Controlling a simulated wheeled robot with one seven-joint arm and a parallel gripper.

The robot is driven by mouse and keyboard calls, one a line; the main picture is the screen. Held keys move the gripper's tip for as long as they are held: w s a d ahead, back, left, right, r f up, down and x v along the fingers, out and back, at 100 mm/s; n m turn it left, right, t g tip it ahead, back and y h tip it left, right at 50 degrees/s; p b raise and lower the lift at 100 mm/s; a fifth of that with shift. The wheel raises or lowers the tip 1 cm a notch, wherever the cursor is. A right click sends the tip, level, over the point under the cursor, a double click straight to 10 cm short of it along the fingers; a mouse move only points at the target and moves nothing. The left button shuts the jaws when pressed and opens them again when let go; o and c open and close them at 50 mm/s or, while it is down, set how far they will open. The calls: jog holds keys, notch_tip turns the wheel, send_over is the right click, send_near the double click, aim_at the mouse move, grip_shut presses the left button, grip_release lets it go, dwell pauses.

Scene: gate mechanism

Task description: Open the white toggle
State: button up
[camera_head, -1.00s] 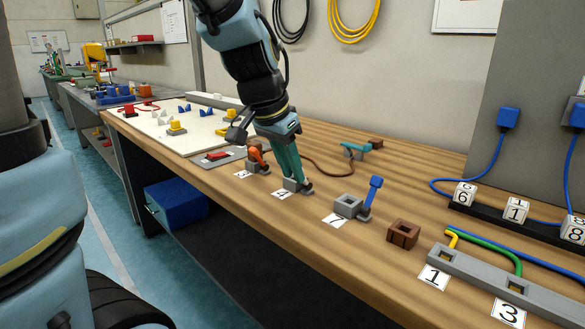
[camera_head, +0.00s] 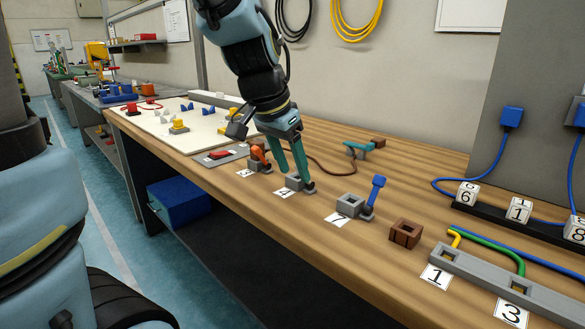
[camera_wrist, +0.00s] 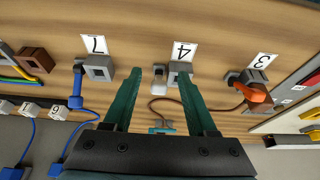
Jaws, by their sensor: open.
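The white toggle (camera_wrist: 160,84) shows in the wrist view beside a small grey block (camera_wrist: 181,69), next to the card marked 4 (camera_wrist: 182,50). My gripper (camera_wrist: 159,75) is open, and its two green fingers lie on either side of the toggle in that picture. I cannot tell whether they touch it. In the head view my gripper (camera_head: 293,174) points down at the grey block by card 4 (camera_head: 284,193), and the white toggle is not clearly visible there.
An orange toggle (camera_wrist: 255,94) by card 3 stands to the right in the wrist view. A blue toggle (camera_wrist: 76,88) by card 7 stands to the left. A brown block (camera_head: 404,233) and a grey socket strip (camera_head: 500,281) lie further right in the head view.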

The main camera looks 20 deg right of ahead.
jog(key=v, duration=1)
jog(key=shift+p, duration=0.3)
jog(key=shift+a, duration=0.15)
jog(key=w+a+f+n+y+p, duration=0.1)
jog(key=a+f+n+p, duration=0.3)
jog(key=a, duration=0.5)
jog(key=a+f+n+y+p, duration=0.2)
jog(key=a+f+n+p, duration=0.2)
jog(key=a, duration=0.6)
jog(key=n+p, duration=0.2)
jog(key=n, duration=0.1)
jog(key=shift+w+f+p, duration=0.4)
